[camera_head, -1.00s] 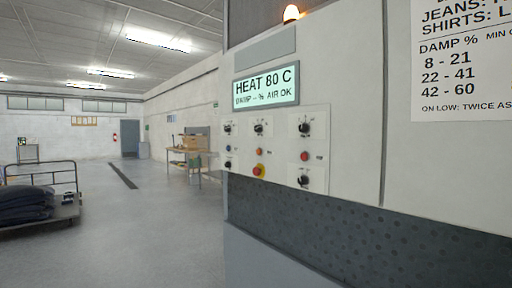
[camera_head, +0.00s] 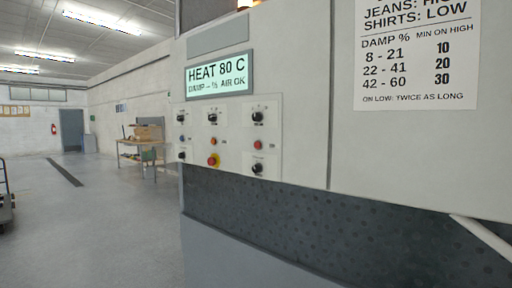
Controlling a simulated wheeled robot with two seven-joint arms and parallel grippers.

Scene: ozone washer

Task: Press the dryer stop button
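The dryer's control panel (camera_head: 235,132) is on the pale machine front, left of the middle in the head view. A red button (camera_head: 258,145) sits on its right side between two black knobs. A larger red button on a yellow base (camera_head: 213,160) sits low in the middle column. An orange button (camera_head: 213,141) is above it, and a blue button (camera_head: 182,138) is at the left. The small labels beside them are too blurred to read. Neither of my grippers is in view.
A notice (camera_head: 416,55) is at the upper right. A pale bar (camera_head: 483,238) crosses the lower right corner. A workbench (camera_head: 142,150) stands far left, with open floor (camera_head: 90,225) before it.

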